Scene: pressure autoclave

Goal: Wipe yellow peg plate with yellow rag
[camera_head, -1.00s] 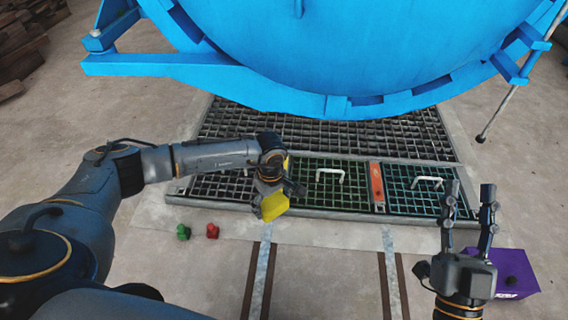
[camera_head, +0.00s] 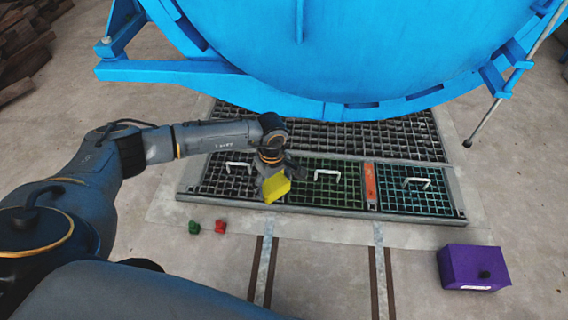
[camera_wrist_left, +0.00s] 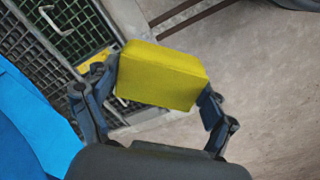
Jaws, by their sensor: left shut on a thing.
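The yellow rag (camera_head: 276,188) is a thick, block-like yellow piece held in my left gripper (camera_head: 272,176). In the left wrist view the rag (camera_wrist_left: 162,76) sits between the two fingers of the left gripper (camera_wrist_left: 160,95), which are shut on it. A flat yellow piece, which looks like the yellow peg plate (camera_wrist_left: 94,63), shows partly behind the rag and a finger on the grate frame in that view. In the head view the gripper and rag hide the plate. I cannot tell whether rag and plate touch. My right gripper is out of view.
Floor grates with white handles (camera_head: 327,173) lie ahead, with an orange-red plate (camera_head: 371,184) between two of them. The large blue autoclave (camera_head: 330,50) stands behind. A purple box (camera_head: 474,267), a red piece (camera_head: 220,227) and a green piece (camera_head: 194,227) lie on open floor.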

